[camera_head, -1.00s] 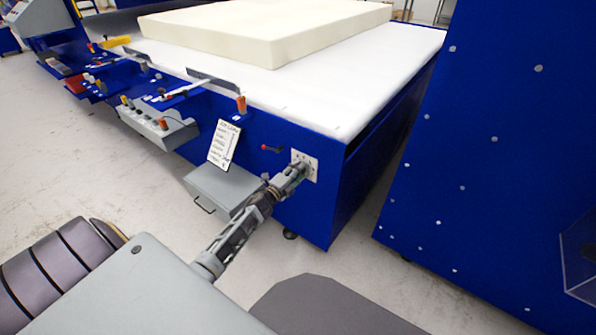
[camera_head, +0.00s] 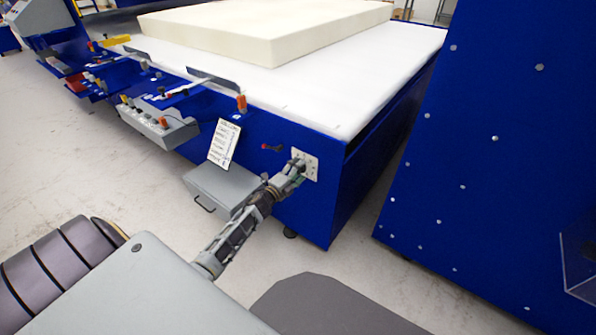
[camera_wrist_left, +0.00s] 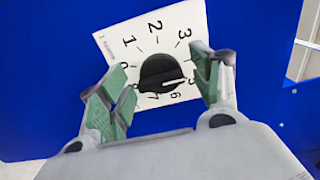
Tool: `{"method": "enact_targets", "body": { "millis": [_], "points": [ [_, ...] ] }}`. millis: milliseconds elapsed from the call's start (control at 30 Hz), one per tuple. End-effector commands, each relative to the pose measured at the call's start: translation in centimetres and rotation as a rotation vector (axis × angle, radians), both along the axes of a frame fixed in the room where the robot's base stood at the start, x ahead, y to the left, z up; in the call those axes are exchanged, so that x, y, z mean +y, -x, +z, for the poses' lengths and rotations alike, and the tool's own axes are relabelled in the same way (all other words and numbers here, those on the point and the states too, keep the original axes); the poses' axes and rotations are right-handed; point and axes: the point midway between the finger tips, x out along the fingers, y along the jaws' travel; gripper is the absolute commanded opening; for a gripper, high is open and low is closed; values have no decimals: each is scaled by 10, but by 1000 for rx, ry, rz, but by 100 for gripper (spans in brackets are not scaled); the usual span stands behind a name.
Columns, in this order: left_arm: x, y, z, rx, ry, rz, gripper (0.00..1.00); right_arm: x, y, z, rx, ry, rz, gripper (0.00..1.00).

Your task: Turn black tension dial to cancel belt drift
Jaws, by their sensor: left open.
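The black tension dial (camera_wrist_left: 160,72) sits on a white numbered plate (camera_wrist_left: 132,25) on the blue machine side in the left wrist view. Its pale pointer line points right, between the 5 and the 6. My left gripper (camera_wrist_left: 166,88) is open, with one green-padded finger on each side of the dial; I cannot tell whether either finger touches it. In the head view the left gripper (camera_head: 296,170) is at the white plate (camera_head: 309,165) and hides the dial. The white belt (camera_head: 315,100) carries a cream foam slab (camera_head: 270,45). My right gripper is not in view.
A small red-tipped lever (camera_head: 268,147) is just left of the plate. A grey drawer box (camera_head: 220,186) and a white label card (camera_head: 224,143) are further left. A tall blue cabinet (camera_head: 490,190) stands at right, with open floor between.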

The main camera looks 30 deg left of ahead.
Motion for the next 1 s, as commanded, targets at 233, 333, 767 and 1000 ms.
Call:
{"method": "enact_targets", "body": {
  "millis": [233, 333, 767, 1000],
  "points": [
    [2, 16, -1, 1, 0, 0, 64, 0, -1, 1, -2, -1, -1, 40],
    [2, 24, -1, 2, 0, 1, 64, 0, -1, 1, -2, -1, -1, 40],
    [5, 61, -1, 2, 0, 0, 64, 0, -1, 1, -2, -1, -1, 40],
    [7, 83, -1, 2, 1, 1, 64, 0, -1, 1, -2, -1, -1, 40]
  ]
}}
